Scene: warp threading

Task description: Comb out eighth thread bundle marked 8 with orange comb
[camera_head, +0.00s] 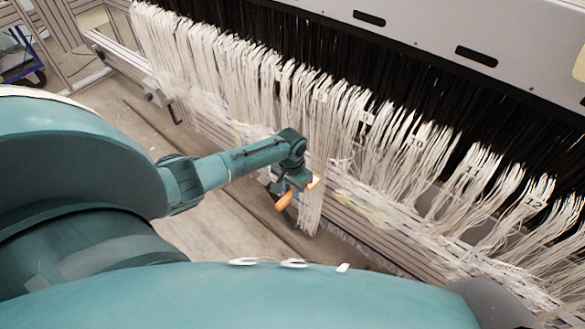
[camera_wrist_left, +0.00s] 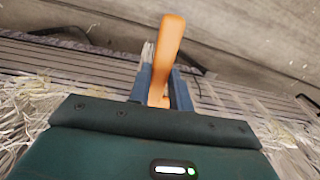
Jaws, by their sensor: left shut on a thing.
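My left gripper (camera_head: 293,187) is shut on the orange comb (camera_head: 284,201). The comb's handle sticks out from between the fingers in the left wrist view (camera_wrist_left: 168,48). In the head view the gripper is at the lower part of a long white thread bundle (camera_head: 312,200) hanging in front of the rail. A small tag (camera_head: 320,96) sits higher on the threads there; its number is too small to read surely. Whether the comb's teeth are in the threads is hidden by the gripper. My right gripper is not in view.
More white bundles (camera_head: 430,150) with small number tags hang along the machine to the right, and untagged-looking threads (camera_head: 200,60) to the left. Black threads (camera_head: 390,65) hang behind. A slatted ledge (camera_head: 375,215) runs below. Bare floor (camera_head: 215,225) lies left of the gripper.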

